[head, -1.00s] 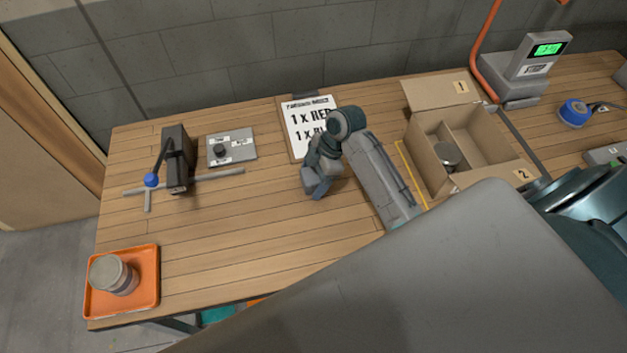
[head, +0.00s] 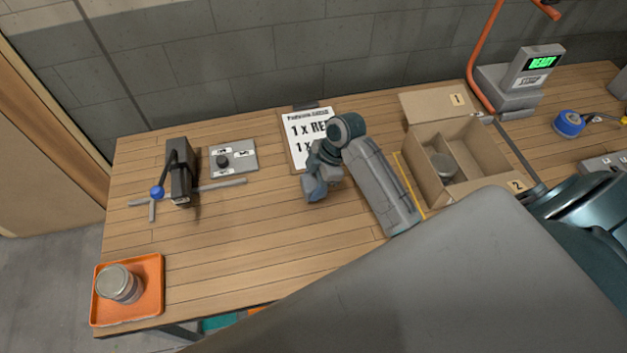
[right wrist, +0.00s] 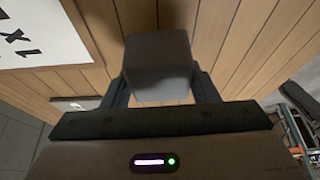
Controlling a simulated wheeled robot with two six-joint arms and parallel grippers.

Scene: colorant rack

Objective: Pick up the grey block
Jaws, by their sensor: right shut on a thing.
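My right gripper (head: 313,190) is over the wooden table in the head view, just in front of the clipboard. In the right wrist view my right gripper (right wrist: 160,85) is shut on the grey block (right wrist: 158,65). The block sits between the two dark fingers, with table planks behind it. In the head view I cannot clearly tell the block from the gripper, nor whether it touches the table. My left gripper is not in view.
The clipboard (head: 298,150) lies behind the gripper. An open cardboard box (head: 428,178) with dividers stands to the right. A black press (head: 180,170) and a grey panel (head: 245,158) stand left. An orange tray (head: 127,313) holds a tin.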

